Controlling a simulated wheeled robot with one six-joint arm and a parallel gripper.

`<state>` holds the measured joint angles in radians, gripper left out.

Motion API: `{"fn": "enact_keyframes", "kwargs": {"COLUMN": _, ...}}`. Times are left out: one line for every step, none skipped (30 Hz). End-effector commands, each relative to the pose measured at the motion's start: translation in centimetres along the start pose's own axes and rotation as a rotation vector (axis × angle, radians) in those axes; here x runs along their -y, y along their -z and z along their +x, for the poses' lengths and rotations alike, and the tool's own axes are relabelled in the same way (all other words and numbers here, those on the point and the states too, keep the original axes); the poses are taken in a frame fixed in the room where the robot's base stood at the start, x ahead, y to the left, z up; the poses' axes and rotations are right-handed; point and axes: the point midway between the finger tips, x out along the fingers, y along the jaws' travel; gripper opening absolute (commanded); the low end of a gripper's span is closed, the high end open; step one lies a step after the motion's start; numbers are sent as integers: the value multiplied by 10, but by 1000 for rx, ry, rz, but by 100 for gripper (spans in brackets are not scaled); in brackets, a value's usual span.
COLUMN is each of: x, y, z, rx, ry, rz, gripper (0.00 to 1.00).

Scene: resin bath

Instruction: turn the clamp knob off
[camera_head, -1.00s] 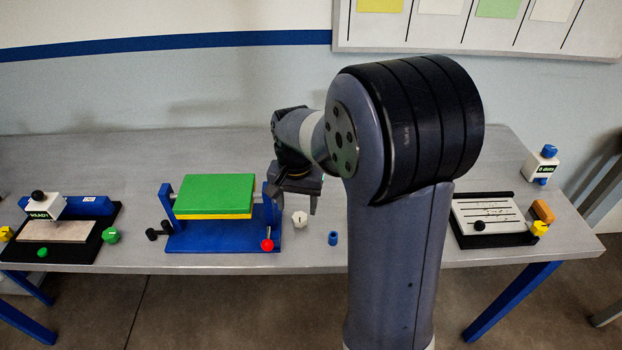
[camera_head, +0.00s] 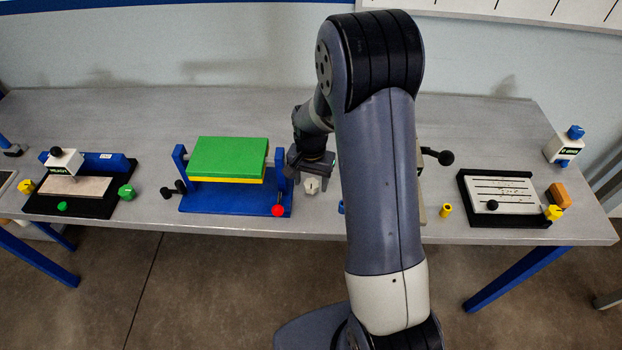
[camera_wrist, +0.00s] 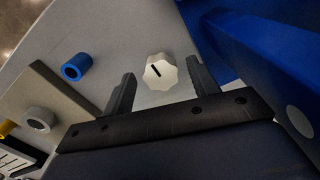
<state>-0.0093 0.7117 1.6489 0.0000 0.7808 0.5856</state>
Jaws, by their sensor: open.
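A white scalloped knob (camera_head: 311,186) with a dark pointer line stands on the bench, just right of the blue clamp frame (camera_head: 237,208). It also shows in the wrist view (camera_wrist: 160,72), its line slanting from upper left to lower right. My gripper (camera_head: 311,172) is above the knob. In the wrist view my gripper (camera_wrist: 161,76) is open, with the knob showing in the gap between its two fingers. Contact cannot be told. The frame carries a green block (camera_head: 228,156) over a yellow layer and has a red ball handle (camera_head: 278,210).
A small blue cylinder (camera_wrist: 76,67) stands near the knob. The blue frame is close beside my right finger in the wrist view. A ready-marked station (camera_head: 88,188) is at left. A slotted plate (camera_head: 502,192) and a yellow cylinder (camera_head: 446,210) are at right.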

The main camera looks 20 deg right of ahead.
Motion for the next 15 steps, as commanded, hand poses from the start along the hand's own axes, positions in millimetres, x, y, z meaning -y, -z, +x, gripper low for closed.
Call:
{"fn": "enact_keyframes", "kwargs": {"x": 0, "y": 0, "z": 2, "rx": 1, "ry": -1, "rz": 0, "gripper": 57}}
{"fn": "enact_keyframes", "kwargs": {"x": 0, "y": 0, "z": 4, "rx": 1, "ry": -1, "rz": 0, "gripper": 57}}
{"fn": "enact_keyframes", "kwargs": {"x": 0, "y": 0, "z": 4, "rx": 1, "ry": -1, "rz": 0, "gripper": 57}}
{"fn": "enact_keyframes", "kwargs": {"x": 0, "y": 0, "z": 5, "rx": 1, "ry": -1, "rz": 0, "gripper": 57}}
{"fn": "enact_keyframes", "kwargs": {"x": 0, "y": 0, "z": 5, "rx": 1, "ry": -1, "rz": 0, "gripper": 57}}
{"fn": "enact_keyframes", "kwargs": {"x": 0, "y": 0, "z": 5, "rx": 1, "ry": -1, "rz": 0, "gripper": 57}}
{"fn": "enact_keyframes", "kwargs": {"x": 0, "y": 0, "z": 5, "rx": 1, "ry": 0, "rz": 0, "gripper": 57}}
{"fn": "enact_keyframes", "kwargs": {"x": 0, "y": 0, "z": 5, "rx": 1, "ry": 0, "rz": 0, "gripper": 57}}
{"fn": "enact_keyframes", "kwargs": {"x": 0, "y": 0, "z": 5, "rx": 1, "ry": 0, "rz": 0, "gripper": 57}}
{"fn": "enact_keyframes", "kwargs": {"x": 0, "y": 0, "z": 5, "rx": 0, "ry": 0, "rz": 0, "gripper": 57}}
{"fn": "enact_keyframes", "kwargs": {"x": 0, "y": 0, "z": 5, "rx": 0, "ry": 0, "rz": 0, "gripper": 55}}
{"fn": "enact_keyframes", "kwargs": {"x": 0, "y": 0, "z": 5, "rx": 0, "ry": 0, "rz": 0, "gripper": 52}}
{"fn": "enact_keyframes", "kwargs": {"x": 0, "y": 0, "z": 5, "rx": 0, "ry": 0, "rz": 0, "gripper": 50}}
{"fn": "enact_keyframes", "kwargs": {"x": 0, "y": 0, "z": 4, "rx": 0, "ry": 0, "rz": 0, "gripper": 47}}
{"fn": "enact_keyframes", "kwargs": {"x": 0, "y": 0, "z": 4, "rx": 0, "ry": 0, "rz": 0, "gripper": 44}}
